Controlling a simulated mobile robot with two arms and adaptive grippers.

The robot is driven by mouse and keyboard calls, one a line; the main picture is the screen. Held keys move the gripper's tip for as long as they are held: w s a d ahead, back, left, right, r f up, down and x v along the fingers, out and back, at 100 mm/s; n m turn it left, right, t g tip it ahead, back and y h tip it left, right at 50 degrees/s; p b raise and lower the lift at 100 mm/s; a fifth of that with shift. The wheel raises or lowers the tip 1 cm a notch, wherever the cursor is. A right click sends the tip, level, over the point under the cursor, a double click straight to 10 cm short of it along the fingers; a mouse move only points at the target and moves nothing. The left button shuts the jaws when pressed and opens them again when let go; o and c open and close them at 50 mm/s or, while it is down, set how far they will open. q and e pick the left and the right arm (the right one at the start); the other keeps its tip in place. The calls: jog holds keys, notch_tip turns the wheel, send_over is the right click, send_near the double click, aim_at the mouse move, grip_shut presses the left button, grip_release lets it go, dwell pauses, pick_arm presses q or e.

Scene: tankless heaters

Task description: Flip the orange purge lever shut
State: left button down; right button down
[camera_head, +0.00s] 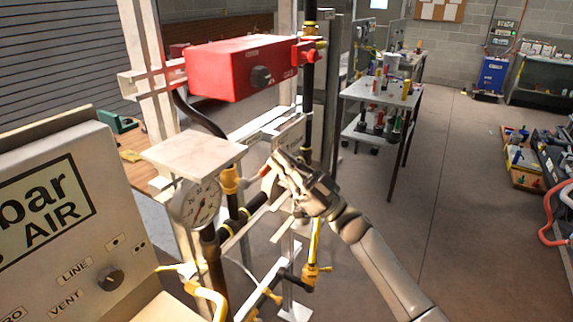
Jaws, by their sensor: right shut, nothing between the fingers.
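My right gripper (279,170) is shut and empty. It reaches in from the lower right to the pipework below the red gas box. A small orange-red piece (265,170) shows just left of its fingertips. It looks like part of the purge lever, but the gripper hides much of that spot. I cannot tell the lever's angle or whether the fingers touch it. A dark pipe with brass fittings (229,180) runs beside it, to the left. My left gripper is not in view.
The red gas box (230,69) hangs on a pale frame above the gripper. A pressure gauge (200,203) and a grey air panel (60,215) stand at left. Yellow pipes (313,262) lie below. Open floor (450,200) extends right, past a small table (382,95).

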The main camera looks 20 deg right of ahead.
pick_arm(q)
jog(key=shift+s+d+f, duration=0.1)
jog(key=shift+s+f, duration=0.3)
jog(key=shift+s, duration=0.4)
pick_arm(e)
jog(key=shift+w+f, duration=0.1)
jog(key=shift+f, duration=0.2)
jog(key=shift+f, duration=0.1)
jog(key=shift+w+f+m+t+h, duration=0.1)
jog(key=shift+f+m+t+h, duration=0.55)
jog(key=shift+m, duration=0.35)
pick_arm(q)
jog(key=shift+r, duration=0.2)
pick_arm(e)
jog(key=shift+f+m, duration=0.2)
jog(key=shift+m, duration=0.2)
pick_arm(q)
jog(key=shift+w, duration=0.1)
